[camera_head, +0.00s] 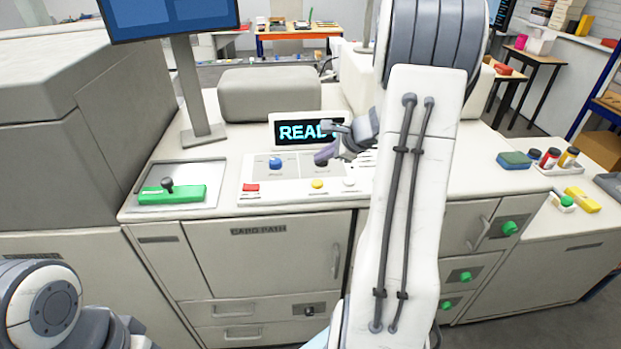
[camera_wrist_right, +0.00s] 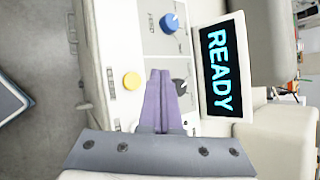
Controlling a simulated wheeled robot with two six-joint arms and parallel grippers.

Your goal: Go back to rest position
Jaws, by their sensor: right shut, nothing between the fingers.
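My right gripper (camera_head: 326,155) is over the control panel (camera_head: 257,198), just in front of the display that reads READY (camera_head: 290,132). In the right wrist view its purple fingers (camera_wrist_right: 158,78) are together with nothing between them. A dark knob (camera_wrist_right: 181,87) is right beside the fingertips; I cannot tell whether they touch it. A yellow button (camera_wrist_right: 132,81) and a blue knob (camera_wrist_right: 172,22) lie near the fingers. My left arm shows only at the bottom left corner of the head view, and its gripper is out of view.
A monitor on a stand (camera_head: 187,80) rises at the left, beside a green block with a dark lever (camera_head: 172,194). A grey raised housing (camera_head: 268,92) is behind the display. On the right counter are a sponge (camera_head: 514,160), several small jars (camera_head: 551,158) and a yellow item (camera_head: 583,199).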

